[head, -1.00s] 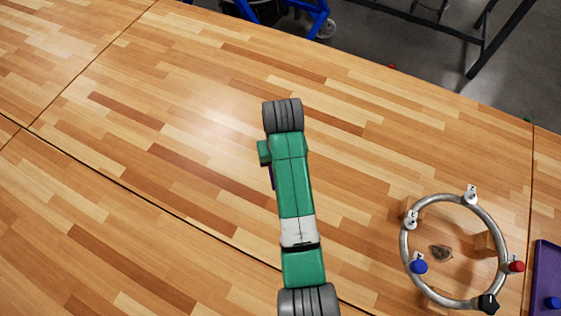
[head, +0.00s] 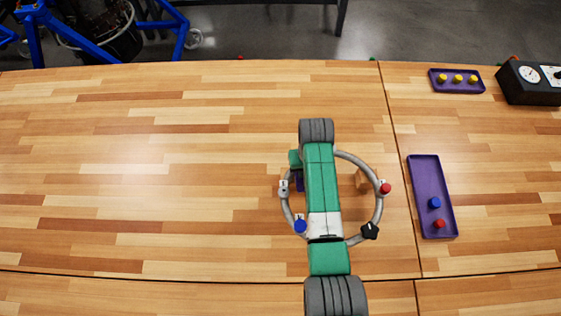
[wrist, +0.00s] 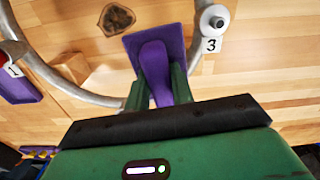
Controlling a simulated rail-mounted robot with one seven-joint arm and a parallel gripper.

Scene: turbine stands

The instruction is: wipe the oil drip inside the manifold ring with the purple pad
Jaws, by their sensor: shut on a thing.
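The manifold ring (head: 379,208), a grey tube loop, lies on the wooden table under my arm in the head view. Part of its tube also shows in the wrist view (wrist: 45,70). The oil drip (wrist: 116,19), a dark brown patch, shows on the wood at the top of the wrist view; my arm hides it in the head view. My gripper (wrist: 157,90) is shut on the handle of the purple pad (wrist: 135,44).
The ring carries a red knob (head: 385,188), a blue knob (head: 300,226), a black knob (head: 370,231) and a grey one (head: 284,188). A wooden block (head: 362,181) stands by its right side. A purple tray (head: 418,190) lies further right. The table's left side is clear.

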